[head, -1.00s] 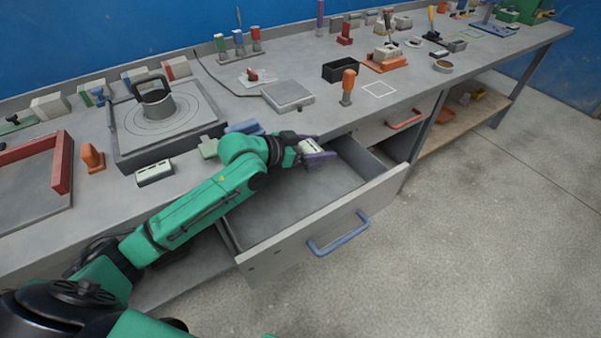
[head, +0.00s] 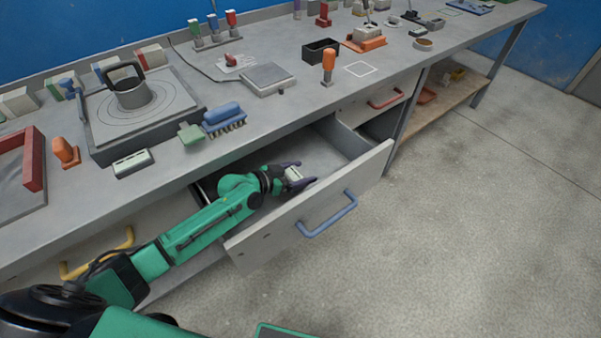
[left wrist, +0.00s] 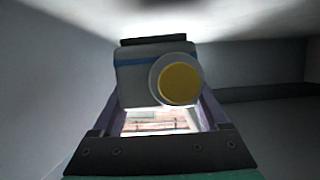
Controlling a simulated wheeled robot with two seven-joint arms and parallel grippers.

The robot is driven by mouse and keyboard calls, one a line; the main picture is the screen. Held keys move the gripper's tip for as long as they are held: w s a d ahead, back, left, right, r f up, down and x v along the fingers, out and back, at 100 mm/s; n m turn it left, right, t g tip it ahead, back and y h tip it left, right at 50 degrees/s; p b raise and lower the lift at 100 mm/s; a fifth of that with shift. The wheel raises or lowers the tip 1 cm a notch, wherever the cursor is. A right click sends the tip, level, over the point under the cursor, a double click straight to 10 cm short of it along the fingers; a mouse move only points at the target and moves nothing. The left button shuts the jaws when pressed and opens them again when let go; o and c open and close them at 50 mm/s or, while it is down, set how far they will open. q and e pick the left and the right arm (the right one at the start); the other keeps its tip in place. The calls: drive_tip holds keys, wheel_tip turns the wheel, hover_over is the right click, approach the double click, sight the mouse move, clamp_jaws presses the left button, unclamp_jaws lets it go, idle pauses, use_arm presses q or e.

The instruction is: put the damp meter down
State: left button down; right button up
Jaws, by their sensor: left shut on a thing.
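My left gripper (head: 298,179) is shut on the damp meter (head: 294,174), a small pale block. In the left wrist view the damp meter (left wrist: 135,78) shows a blue band and a round yellow face, and sits between the fingers. The gripper holds it within the outline of the open drawer (head: 330,160), near the front panel with the blue handle (head: 328,214). Whether the meter touches the drawer floor cannot be told. My right gripper is out of view.
Above the drawer, the bench edge carries a blue brush (head: 223,117), a green block (head: 191,134) and a pale device (head: 133,163). A grey plate (head: 268,79) and an orange-handled tool (head: 328,66) stand further back. The drawer's far right part looks clear.

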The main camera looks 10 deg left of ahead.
sight(293, 174)
use_arm(q)
drive_tip(key=shift+f+b, duration=0.55)
unclamp_jaws()
drive_tip(key=shift+r+p, duration=0.3)
drive_tip(key=shift+p, duration=0.05)
drive_tip(key=shift+r+p, duration=0.65)
drive_tip(key=shift+p, duration=0.05)
drive_tip(key=v, duration=0.7)
drive_tip(key=shift+s+a+f, duration=0.1)
drive_tip(key=shift+s+f, duration=0.1)
